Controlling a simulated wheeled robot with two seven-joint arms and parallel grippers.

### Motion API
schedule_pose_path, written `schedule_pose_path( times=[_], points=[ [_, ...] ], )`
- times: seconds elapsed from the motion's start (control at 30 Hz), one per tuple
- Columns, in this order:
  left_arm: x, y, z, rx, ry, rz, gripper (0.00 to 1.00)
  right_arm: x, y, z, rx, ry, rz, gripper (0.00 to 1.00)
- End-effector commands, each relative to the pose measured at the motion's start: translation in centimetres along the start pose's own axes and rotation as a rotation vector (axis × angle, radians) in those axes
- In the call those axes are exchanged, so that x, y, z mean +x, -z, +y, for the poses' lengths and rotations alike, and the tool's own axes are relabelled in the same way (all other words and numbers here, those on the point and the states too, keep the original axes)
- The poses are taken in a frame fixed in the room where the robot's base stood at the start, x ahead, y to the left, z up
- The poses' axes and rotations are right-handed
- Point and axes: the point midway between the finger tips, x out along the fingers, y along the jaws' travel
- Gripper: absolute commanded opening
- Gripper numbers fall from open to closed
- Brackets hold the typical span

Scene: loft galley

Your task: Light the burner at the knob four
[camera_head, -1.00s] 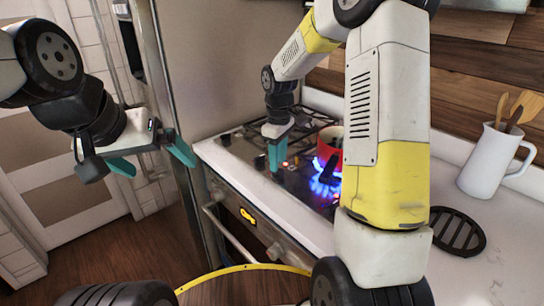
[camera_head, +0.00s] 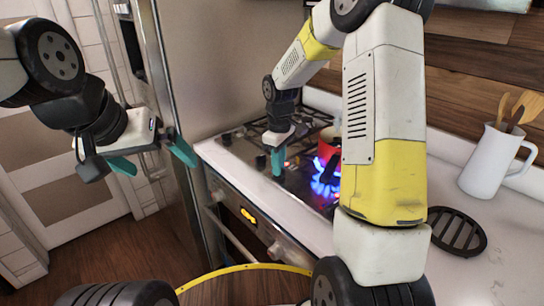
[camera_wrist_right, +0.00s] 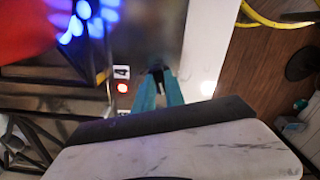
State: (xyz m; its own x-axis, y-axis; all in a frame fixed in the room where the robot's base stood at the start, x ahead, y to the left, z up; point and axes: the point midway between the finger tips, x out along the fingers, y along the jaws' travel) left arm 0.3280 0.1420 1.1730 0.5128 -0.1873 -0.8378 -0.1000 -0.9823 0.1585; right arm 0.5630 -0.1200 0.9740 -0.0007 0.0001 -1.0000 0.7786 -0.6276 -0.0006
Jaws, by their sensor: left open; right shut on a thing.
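My right gripper (camera_head: 278,162) points down at the front edge of the stove (camera_head: 240,158). In the right wrist view its teal fingers (camera_wrist_right: 158,88) are shut on a small dark knob (camera_wrist_right: 157,69), mostly hidden between the tips. A label reading 4 (camera_wrist_right: 122,72) and a glowing red light (camera_wrist_right: 123,88) are beside it. A burner with blue flames (camera_head: 325,182) burns at the stove's right front; the flames also show in the right wrist view (camera_wrist_right: 84,12). My left gripper (camera_head: 152,160) is open and empty, left of the stove.
A red pot (camera_head: 328,137) stands on the stove behind the flames. Another dark knob (camera_head: 260,161) is left of my right gripper. A white jug (camera_head: 492,160) with wooden utensils and a round black trivet (camera_head: 458,232) are on the counter at right.

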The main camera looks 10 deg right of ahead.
Motion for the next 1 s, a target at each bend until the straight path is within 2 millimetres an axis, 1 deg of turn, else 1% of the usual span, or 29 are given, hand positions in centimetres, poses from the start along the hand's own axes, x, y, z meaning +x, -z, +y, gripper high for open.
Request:
schedule_pose_path(
  times=[0.27, 0.8, 1.0],
  points=[
    [0.0, 0.0, 0.0, 0.0, 0.0, 0.0, 1.0, -0.07, 0.06, -0.01, 0.101, -0.001, 0.001, 0.0],
    [0.0, 0.0, 0.0, 0.0, 0.0, 0.0, 1.0, -0.1, 0.07, 0.02, 0.551, -0.002, 0.002, 0.0],
    [0.0, 0.0, 0.0, 0.0, 0.0, 0.0, 1.0, -0.11, 0.07, 0.04, 0.689, -0.001, 0.003, 0.0]
  ],
)
